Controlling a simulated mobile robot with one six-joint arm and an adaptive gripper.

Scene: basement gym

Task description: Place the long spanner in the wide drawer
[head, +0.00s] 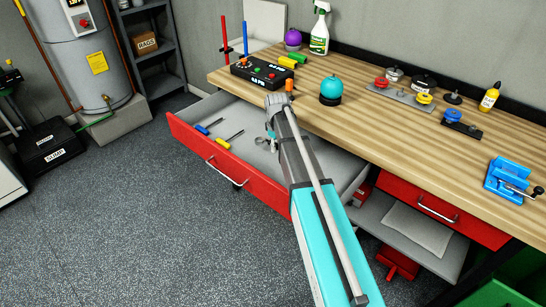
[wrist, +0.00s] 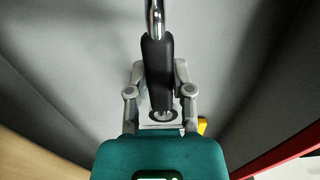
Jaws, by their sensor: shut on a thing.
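The wide drawer (head: 240,178) with a red front stands open below the left part of the workbench. My gripper (wrist: 160,108) is shut on the dark grip of the long spanner (wrist: 157,60), whose chrome shaft runs out of the top of the wrist view. In the head view my arm reaches over the open drawer and hides most of my gripper (head: 271,133). A small grey metal end shows beside it, over the drawer floor. I cannot tell whether the spanner touches the drawer floor.
Two screwdrivers, blue-handled (head: 202,129) and yellow-handled (head: 223,144), lie in the drawer's left part. A control box (head: 260,75) and a teal round object (head: 330,90) stand on the workbench (head: 350,120) above. A smaller red drawer (head: 415,208) is at right.

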